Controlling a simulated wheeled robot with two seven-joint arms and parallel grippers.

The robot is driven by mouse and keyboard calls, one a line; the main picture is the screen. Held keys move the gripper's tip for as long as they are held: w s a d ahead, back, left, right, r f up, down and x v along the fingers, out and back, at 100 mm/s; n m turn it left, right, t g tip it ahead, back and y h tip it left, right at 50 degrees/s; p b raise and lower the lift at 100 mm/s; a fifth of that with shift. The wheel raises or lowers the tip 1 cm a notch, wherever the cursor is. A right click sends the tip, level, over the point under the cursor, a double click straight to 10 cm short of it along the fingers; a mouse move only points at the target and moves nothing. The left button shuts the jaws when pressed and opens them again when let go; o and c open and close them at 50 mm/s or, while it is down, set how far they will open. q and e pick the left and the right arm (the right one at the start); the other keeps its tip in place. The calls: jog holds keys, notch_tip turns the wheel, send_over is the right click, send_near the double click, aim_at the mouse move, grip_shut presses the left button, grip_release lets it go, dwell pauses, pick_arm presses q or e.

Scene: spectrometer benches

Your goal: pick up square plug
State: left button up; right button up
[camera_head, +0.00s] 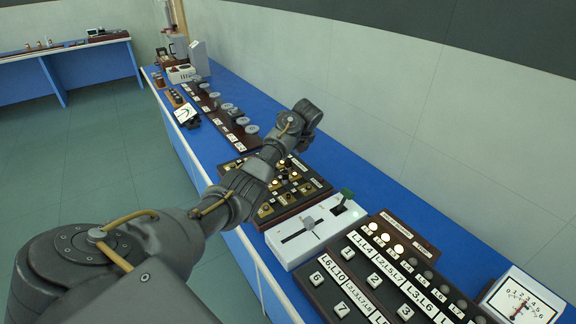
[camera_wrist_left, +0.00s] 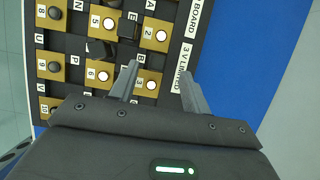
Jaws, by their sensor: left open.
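The plug board (camera_head: 322,184) lies on the blue bench in the head view, partly behind my left arm. In the left wrist view, the board (camera_wrist_left: 179,22) shows brass plates with dark and lit round spots and number and letter labels. A small dark squarish block (camera_wrist_left: 128,27) stands among the plates; I cannot tell for sure that it is the square plug. My left gripper (camera_wrist_left: 157,82) is open and empty, its fingers apart over the board's edge, with the block beyond them. In the head view its fingers are hard to make out. My right gripper is not in view.
A labelled key panel (camera_head: 378,262) and a dial meter (camera_head: 522,299) are nearer. Dark-based instruments (camera_head: 232,118) line the bench farther back. A wall runs along the right.

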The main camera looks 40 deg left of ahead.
aim_at(288, 160)
pick_arm(q)
jog(key=x, duration=0.3)
jog(key=p+x, duration=0.1)
jog(key=x, duration=0.1)
jog(key=shift+s, duration=0.25)
grip_shut()
